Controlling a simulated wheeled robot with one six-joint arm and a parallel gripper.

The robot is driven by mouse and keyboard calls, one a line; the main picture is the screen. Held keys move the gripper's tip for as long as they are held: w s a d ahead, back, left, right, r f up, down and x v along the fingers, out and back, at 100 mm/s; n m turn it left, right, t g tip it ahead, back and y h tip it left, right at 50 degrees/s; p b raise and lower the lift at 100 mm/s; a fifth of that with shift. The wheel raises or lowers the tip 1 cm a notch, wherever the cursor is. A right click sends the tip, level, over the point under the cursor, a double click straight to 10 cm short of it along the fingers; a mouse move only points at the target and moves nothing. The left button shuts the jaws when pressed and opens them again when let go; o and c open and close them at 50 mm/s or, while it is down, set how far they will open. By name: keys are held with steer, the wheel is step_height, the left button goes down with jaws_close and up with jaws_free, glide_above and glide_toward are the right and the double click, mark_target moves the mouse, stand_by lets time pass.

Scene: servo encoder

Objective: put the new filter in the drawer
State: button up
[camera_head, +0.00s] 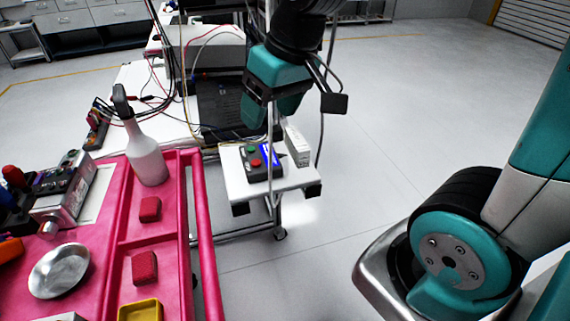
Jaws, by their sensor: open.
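My gripper (292,104) hangs above the small white shelf (240,187) at the centre, its jaws open; the fingertips are partly hidden by the wrist. A small white box-shaped part with printed marks (298,147) stands upright just below the gripper, at the shelf's right side. I cannot tell whether it is the new filter, or whether it touches the jaws. Grey drawers (120,13) show shut in the cabinets at the far back. I cannot tell which drawer the task means.
A dark control box with buttons (260,163) sits on the white shelf. The pink cart (205,250) at left bears a spray bottle (146,155), red blocks (145,267), a metal dish (59,270) and a yellow bin (140,310). Cables hang behind. Floor is clear at centre right.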

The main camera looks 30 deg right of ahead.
mark_target(297, 138)
steer(key=w+d+f+m+t+h+b, duration=0.1)
steer(key=w+d+f+m+h+b, duration=0.15)
steer(key=w+d+f, duration=0.4)
steer(key=w+d+f+m+t+h+b, duration=0.1)
steer(key=w+d+f+m+b, duration=0.25)
steer(key=d, duration=0.55)
steer(key=x, duration=0.7)
steer(key=b+x, duration=0.1)
steer(key=x, duration=0.2)
steer(key=shift+w+f, duration=0.15)
steer(key=shift+w, duration=0.25)
steer(key=shift+s+x, duration=0.15)
steer(key=shift+x, duration=1.35)
steer(key=shift+s+x, duration=0.1)
steer(key=shift+x, duration=1.35)
steer(key=shift+d+f, duration=0.1)
steer(key=shift+d, duration=0.05)
steer(key=shift+f, duration=0.1)
steer(key=c, duration=1.1)
